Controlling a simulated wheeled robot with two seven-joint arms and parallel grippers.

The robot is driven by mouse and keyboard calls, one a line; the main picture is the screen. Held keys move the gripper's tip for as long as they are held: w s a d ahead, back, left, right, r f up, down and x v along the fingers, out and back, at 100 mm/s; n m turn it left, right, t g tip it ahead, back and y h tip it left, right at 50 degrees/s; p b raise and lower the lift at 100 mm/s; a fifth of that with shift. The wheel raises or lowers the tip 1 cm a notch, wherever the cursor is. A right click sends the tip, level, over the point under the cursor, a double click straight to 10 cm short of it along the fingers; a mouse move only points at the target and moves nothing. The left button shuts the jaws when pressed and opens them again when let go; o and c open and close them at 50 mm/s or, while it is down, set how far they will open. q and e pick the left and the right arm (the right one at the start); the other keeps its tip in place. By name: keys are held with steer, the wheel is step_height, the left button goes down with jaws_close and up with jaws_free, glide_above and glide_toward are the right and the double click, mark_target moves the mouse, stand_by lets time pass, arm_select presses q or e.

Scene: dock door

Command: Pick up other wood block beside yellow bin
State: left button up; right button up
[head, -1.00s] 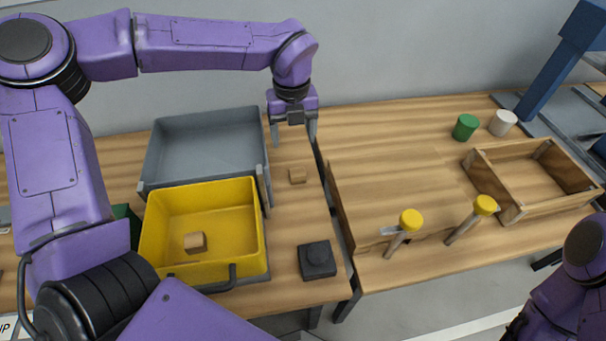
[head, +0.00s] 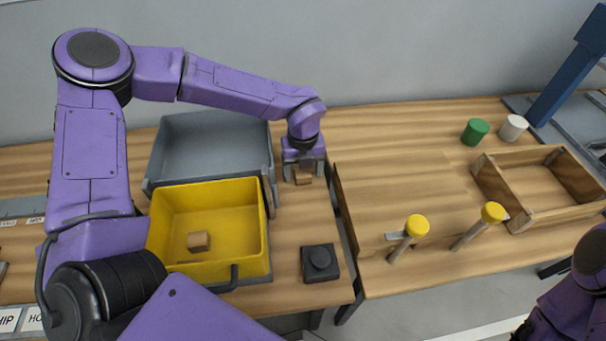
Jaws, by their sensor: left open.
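A small wood block (head: 303,178) lies on the table to the right of the bins. My left gripper (head: 304,177) is over it, pointing down, with its fingers open on either side of the block. The gripper partly covers the block's upper part. A second wood block (head: 198,241) lies inside the yellow bin (head: 254,190). My right arm shows at the lower right edge, but its gripper is out of view.
A grey bin (head: 212,120) stands behind the yellow bin. A black button box (head: 320,263) is in front of the block. Two yellow-topped tools (head: 417,226), green and white cups (head: 475,132) and a wooden divided tray (head: 520,215) are on the right.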

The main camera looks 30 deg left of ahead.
arm_select(q)
steer(key=c, duration=1.1)
steer(key=shift+r, duration=0.1)
